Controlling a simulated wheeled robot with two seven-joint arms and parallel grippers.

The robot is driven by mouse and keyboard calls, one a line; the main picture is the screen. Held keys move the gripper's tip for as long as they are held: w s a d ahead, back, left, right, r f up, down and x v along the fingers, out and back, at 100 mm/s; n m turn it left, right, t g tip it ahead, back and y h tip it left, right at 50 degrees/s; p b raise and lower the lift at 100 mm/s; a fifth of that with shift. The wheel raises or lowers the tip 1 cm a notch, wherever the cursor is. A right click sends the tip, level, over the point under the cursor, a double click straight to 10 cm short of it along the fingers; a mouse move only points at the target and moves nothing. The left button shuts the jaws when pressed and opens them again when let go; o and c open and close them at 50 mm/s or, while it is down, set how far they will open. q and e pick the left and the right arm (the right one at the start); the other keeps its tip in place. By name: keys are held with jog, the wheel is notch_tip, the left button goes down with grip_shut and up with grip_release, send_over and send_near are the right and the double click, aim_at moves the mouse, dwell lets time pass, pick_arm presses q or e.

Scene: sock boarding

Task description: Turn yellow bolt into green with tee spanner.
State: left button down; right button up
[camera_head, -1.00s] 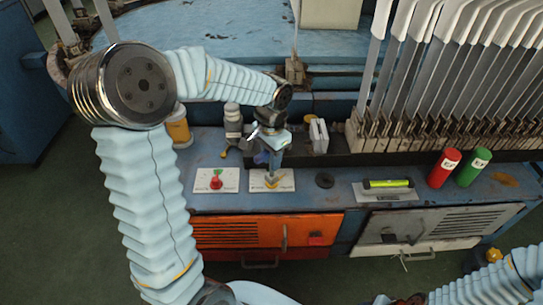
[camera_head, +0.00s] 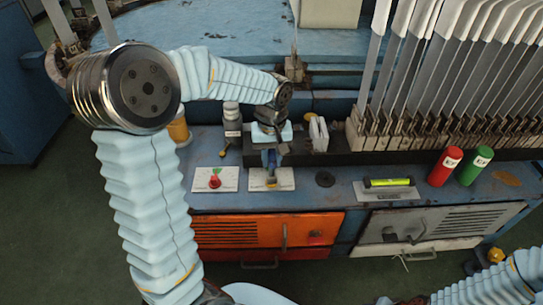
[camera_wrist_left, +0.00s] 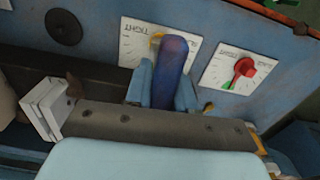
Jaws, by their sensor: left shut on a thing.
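The yellow bolt (camera_head: 271,184) sits on a white dial plate (camera_head: 285,181) at the front of the blue bench, mostly hidden. In the left wrist view only a bit of yellow (camera_wrist_left: 155,41) shows on the plate marked "TIGHT" (camera_wrist_left: 131,36). My left gripper (camera_head: 270,160) is above this plate, shut on the tee spanner (camera_wrist_left: 171,70), whose blue, rounded handle is between the fingers. The spanner's lower end is over the bolt. Whether it is fully seated cannot be told. My right gripper is out of view.
A second dial plate (camera_head: 230,180) with a red and green knob (camera_head: 215,180) is just left. A black disc (camera_head: 325,179), a yellow-green tube (camera_head: 388,183), and red (camera_head: 444,166) and green (camera_head: 474,166) cylinders are to the right. Upright metal boards stand behind.

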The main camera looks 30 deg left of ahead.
pick_arm(q)
jog(key=shift+r+p, duration=2.4)
jog(key=shift+r, duration=0.65)
